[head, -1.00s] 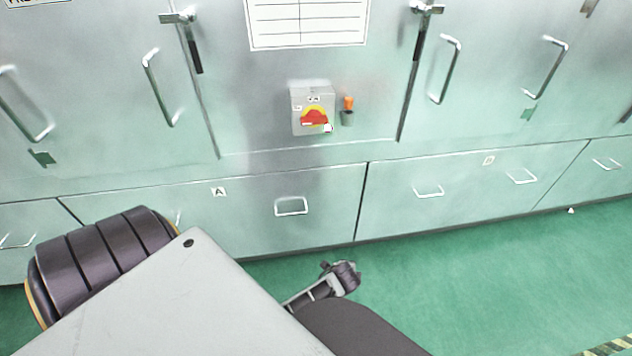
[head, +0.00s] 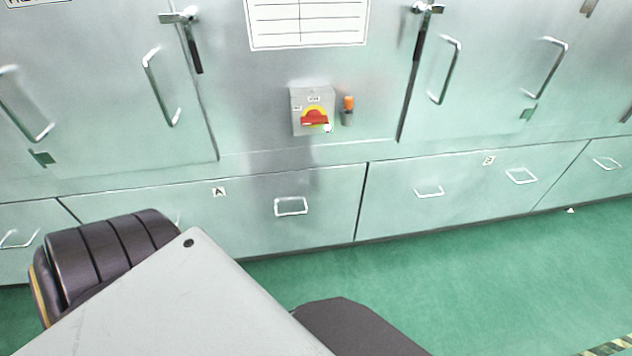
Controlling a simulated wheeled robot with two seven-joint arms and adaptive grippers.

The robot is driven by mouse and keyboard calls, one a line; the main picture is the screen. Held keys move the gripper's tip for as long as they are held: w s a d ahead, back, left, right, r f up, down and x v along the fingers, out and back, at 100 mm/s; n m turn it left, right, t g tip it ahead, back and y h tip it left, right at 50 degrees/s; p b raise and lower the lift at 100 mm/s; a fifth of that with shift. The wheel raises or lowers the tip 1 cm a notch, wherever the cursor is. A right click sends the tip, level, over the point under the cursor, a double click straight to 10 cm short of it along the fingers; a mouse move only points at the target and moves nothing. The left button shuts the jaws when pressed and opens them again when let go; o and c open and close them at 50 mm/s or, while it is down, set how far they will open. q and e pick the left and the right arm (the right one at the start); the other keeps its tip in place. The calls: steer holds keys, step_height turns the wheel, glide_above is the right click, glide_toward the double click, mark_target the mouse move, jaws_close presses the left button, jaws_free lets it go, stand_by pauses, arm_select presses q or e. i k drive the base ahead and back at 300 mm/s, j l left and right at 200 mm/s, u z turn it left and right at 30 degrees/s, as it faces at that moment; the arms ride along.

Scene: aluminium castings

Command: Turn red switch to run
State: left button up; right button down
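The red switch (head: 315,118) is a red handle on a yellow disc. It sits on the front of a small grey box (head: 299,97) fixed to the pale cabinet front. The handle looks roughly horizontal. Small labels sit above it and to its left, too small to read for sure. No gripper shows in the head view, and nothing of mine touches the switch.
An orange-topped fitting (head: 348,104) is just right of the box. Door handles (head: 449,70) and black-gripped latches (head: 417,40) stand out from the cabinet. Drawer pulls (head: 291,206) are below. Green floor (head: 470,270) is clear at the lower right.

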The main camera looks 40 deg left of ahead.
mark_target(314, 117)
steer(key=u, duration=1.3)
